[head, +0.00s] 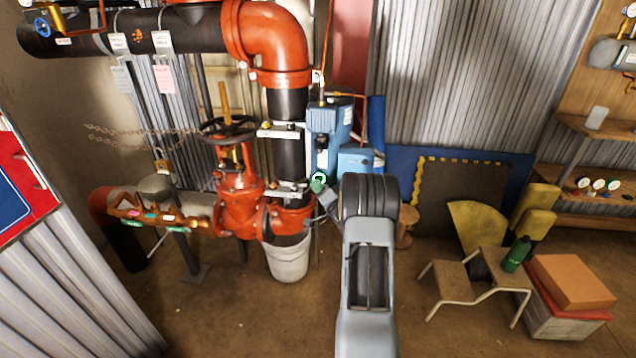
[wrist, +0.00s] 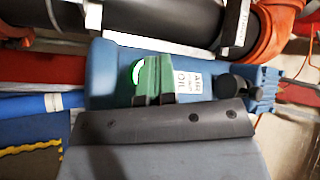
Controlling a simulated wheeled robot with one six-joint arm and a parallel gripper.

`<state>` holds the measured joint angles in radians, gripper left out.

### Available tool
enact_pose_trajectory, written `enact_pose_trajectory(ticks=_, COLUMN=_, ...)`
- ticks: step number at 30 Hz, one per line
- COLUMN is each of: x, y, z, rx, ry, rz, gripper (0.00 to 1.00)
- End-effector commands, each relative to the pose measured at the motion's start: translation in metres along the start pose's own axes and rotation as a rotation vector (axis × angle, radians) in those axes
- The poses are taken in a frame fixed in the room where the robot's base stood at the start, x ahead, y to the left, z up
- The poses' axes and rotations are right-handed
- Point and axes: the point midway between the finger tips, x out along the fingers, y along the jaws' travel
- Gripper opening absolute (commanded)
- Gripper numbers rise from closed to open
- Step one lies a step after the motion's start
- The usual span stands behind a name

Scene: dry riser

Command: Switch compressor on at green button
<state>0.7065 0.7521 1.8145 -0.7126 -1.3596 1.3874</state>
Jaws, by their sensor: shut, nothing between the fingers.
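The compressor (head: 323,120) is a blue unit fixed beside the vertical pipe in the head view. In the wrist view its blue body (wrist: 105,72) spans the middle, with a white lettered label (wrist: 187,83). The green button (head: 320,177) shows as a bright green-and-white ring low on the compressor. In the wrist view only a bright arc of the button (wrist: 136,71) shows; my fingers hide the rest. My gripper (head: 317,187) is shut and empty, its green fingertips (wrist: 152,72) right at the button. I cannot tell whether they touch it.
A red valve (head: 238,205) with a dark handwheel (head: 228,129) and a white bucket (head: 288,260) stand left of my arm. A small stool (head: 405,225), a step (head: 455,282) and a crate (head: 565,320) stand to the right. Open floor lies in front.

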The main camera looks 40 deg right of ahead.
Motion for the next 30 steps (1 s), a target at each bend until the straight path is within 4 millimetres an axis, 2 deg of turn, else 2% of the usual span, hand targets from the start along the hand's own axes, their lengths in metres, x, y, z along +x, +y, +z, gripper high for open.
enact_pose_trajectory(ticks=14, x=-0.005, y=-0.004, z=0.004, rx=0.000, ry=0.000, rz=0.000, gripper=0.00)
enact_pose_trajectory(ticks=30, x=-0.040, y=-0.030, z=0.029, rx=-0.001, ry=0.000, rz=-0.001, gripper=0.00)
